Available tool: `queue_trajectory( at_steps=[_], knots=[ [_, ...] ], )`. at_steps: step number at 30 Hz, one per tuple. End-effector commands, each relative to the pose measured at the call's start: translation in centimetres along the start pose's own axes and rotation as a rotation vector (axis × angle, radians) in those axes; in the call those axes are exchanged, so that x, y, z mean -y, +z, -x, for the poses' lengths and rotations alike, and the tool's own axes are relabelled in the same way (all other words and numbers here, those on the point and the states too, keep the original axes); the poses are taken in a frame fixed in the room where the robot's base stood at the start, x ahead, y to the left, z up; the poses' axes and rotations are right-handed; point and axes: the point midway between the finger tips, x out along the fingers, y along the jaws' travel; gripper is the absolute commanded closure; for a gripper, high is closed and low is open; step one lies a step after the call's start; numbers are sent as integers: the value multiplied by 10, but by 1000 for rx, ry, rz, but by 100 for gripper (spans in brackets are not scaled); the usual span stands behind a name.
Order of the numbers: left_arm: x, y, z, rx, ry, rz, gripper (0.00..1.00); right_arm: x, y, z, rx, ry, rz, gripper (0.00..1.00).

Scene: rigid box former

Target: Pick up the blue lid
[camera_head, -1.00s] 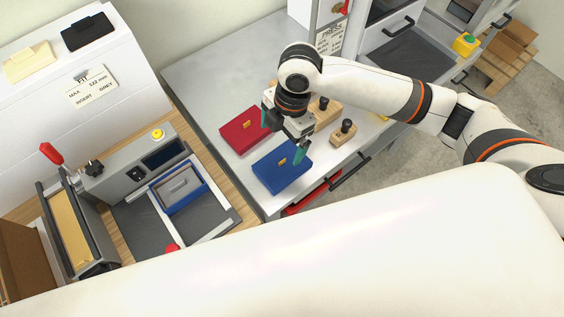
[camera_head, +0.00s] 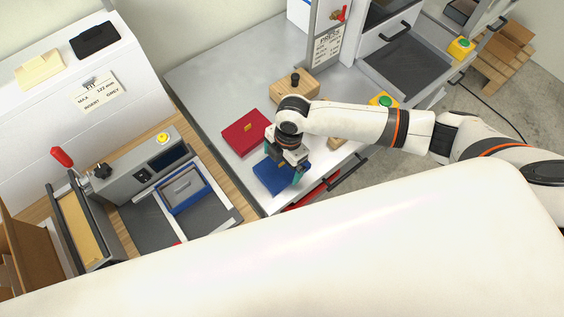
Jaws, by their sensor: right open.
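The blue lid (camera_head: 272,178) lies flat on the grey metal tabletop near its front edge. My right gripper (camera_head: 284,168) is over the lid, pointing down, with its teal fingertips apart, one on each side of the lid's middle. The gripper covers the lid's centre and its small yellow tab. I cannot tell how far the fingertips are above the tabletop. My left gripper is not in view.
A red lid (camera_head: 246,134) lies just behind the blue one. A wooden block with a black knob (camera_head: 295,86) stands farther back. A grey fixture holding a blue-rimmed box (camera_head: 183,189) is at the left. The tabletop's back left is clear.

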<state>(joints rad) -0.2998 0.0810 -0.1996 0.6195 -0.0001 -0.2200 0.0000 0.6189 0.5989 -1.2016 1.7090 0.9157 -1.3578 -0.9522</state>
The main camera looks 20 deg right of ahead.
Motion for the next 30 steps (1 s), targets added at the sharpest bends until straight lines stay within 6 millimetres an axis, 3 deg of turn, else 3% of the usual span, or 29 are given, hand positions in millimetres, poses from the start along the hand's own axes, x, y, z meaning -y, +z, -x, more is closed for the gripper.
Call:
queue_trajectory(
  at_steps=[9, 16, 25, 30],
  knots=[
    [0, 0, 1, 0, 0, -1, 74, 0, 0, -8, -1, 0, 1, 0],
    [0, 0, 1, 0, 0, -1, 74, 0, 0, -8, -1, 0, 0, 36],
    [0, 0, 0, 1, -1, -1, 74, 0, 0, -3, -1, -2, 0, 37],
    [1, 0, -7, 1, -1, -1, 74, 1, 4, 23, -1, -5, 3, 37]
  ],
)
